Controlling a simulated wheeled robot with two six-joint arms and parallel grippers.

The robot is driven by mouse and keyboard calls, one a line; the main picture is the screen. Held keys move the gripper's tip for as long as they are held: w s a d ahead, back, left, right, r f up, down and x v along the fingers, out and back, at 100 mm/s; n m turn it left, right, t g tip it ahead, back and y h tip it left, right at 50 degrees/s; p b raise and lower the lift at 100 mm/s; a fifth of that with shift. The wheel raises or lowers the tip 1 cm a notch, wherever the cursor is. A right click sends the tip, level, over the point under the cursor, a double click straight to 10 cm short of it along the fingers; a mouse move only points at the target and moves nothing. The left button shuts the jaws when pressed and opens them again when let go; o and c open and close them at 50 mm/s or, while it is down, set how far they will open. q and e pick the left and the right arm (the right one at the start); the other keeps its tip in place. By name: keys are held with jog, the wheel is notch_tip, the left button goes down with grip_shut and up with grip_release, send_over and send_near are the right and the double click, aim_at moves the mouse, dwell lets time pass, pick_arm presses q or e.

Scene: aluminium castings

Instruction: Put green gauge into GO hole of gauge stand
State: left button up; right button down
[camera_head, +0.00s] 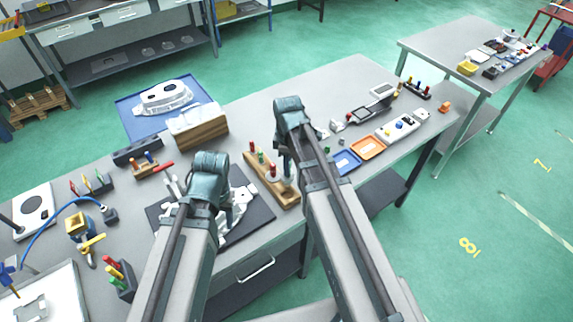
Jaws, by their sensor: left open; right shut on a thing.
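A wooden stand (286,195), which looks like the gauge stand, lies on the workbench at the middle. Green-topped pieces (261,158) and a red-topped piece (272,171) stand at its left part. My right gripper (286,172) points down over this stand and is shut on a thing. The arm hides most of what it holds, so I cannot make out its colour. The hole markings are too small to read. My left gripper (208,190) is open over the dark mat by a white casting, its fingers mostly hidden by its own arm.
The dark mat (262,213) with the casting (240,203) lies left of the stand. A blue tray (345,161) and an orange tray (369,148) lie right of it. The bench is bare behind the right wrist.

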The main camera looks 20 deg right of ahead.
aim_at(288, 184)
pick_arm(q)
jog(key=shift+f, duration=0.1)
pick_arm(e)
jog(key=shift+f, duration=0.1)
pick_arm(q)
notch_tip(288, 184, down, 6)
jog(key=b, duration=0.6)
pick_arm(e)
notch_tip(288, 184, down, 6)
jog(key=shift+r, duration=0.2)
pick_arm(q)
jog(key=shift+f+b, duration=1.9)
jog(key=shift+b, duration=0.1)
pick_arm(e)
jog(key=shift+f, duration=2.05)
jog(key=c, duration=0.6)
grip_release()
pick_arm(q)
jog(key=shift+r, duration=0.1)
pick_arm(e)
jog(key=shift+r, duration=0.1)
notch_tip(288, 184, up, 14)
jog(key=p, duration=1.4)
pick_arm(q)
notch_tip(288, 184, up, 14)
pick_arm(e)
jog(key=shift+f, duration=0.2)
